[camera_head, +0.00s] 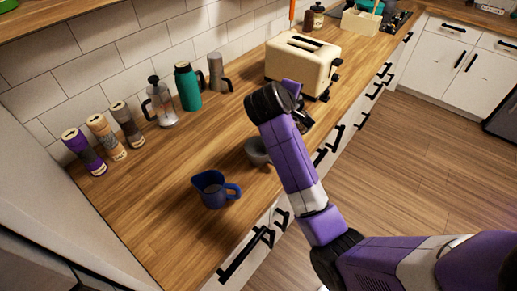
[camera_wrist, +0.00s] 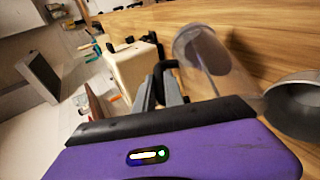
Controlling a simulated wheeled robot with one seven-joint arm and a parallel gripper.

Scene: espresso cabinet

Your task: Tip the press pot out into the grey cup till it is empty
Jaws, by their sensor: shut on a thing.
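My gripper (camera_wrist: 166,84) is shut on the press pot, a clear glass vessel (camera_wrist: 212,60) that looks tilted in the wrist view. A thin pale line runs inside the glass; I cannot tell how much liquid it holds. The grey cup (camera_wrist: 297,104) stands on the counter just beyond the pot's lower right end. In the head view the grey cup (camera_head: 257,152) is left of my forearm, which partly covers it. My wrist hides most of the gripper and the pot there.
A blue pitcher (camera_head: 212,189) stands in front of the cup. A cream toaster (camera_head: 297,66) is behind my wrist. Along the wall stand another press pot (camera_head: 162,106), a green flask (camera_head: 187,88), a grey mug (camera_head: 217,74) and several canisters (camera_head: 103,136).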

